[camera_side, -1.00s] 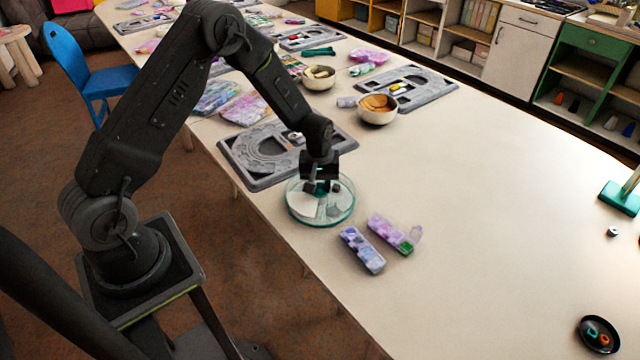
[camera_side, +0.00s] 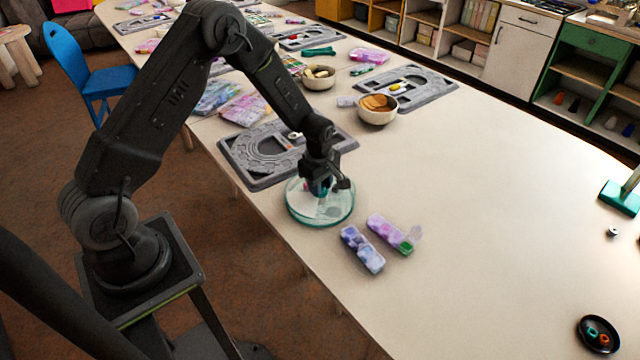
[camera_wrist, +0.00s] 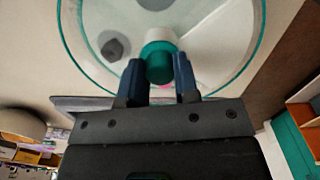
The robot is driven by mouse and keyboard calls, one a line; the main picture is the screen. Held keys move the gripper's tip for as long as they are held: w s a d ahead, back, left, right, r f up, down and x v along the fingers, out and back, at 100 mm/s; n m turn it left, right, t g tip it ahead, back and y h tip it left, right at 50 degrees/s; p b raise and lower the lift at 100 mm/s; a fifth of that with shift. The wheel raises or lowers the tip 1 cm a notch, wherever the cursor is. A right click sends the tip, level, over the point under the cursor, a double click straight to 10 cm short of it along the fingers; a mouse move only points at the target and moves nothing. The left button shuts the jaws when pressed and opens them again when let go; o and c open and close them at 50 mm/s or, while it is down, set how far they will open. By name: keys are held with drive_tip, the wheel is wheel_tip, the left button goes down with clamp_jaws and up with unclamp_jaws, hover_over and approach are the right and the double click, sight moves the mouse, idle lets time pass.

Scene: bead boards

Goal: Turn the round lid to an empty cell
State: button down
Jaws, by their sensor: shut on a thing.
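The round lid, clear with a teal rim, covers a round container (camera_side: 305,213) near the table's left edge. In the wrist view the lid (camera_wrist: 215,45) fills the top of the picture. A white area and a dark, many-sided piece (camera_wrist: 113,47) show through or on it. My gripper (camera_side: 322,186) is over the lid. In the wrist view its two blue fingers (camera_wrist: 158,75) stand on either side of a teal knob (camera_wrist: 159,62) and are shut on it. The contents under the gripper are hidden in the side view.
Two pill boxes, one blue-purple (camera_side: 362,249) and one pink-purple with a raised flap (camera_side: 392,234), lie in front of the container. A grey board (camera_side: 245,172) lies behind it. A wooden bowl (camera_side: 376,112) stands farther back. The table's right part is mostly clear.

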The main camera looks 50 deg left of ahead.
drive_tip(key=shift+n, duration=0.3)
idle(0.4)
drive_tip(key=c, duration=0.8)
unclamp_jaws()
drive_tip(key=shift+c, duration=0.2)
wheel_tip(320, 180, up, 14)
drive_tip(key=shift+s, duration=0.15)
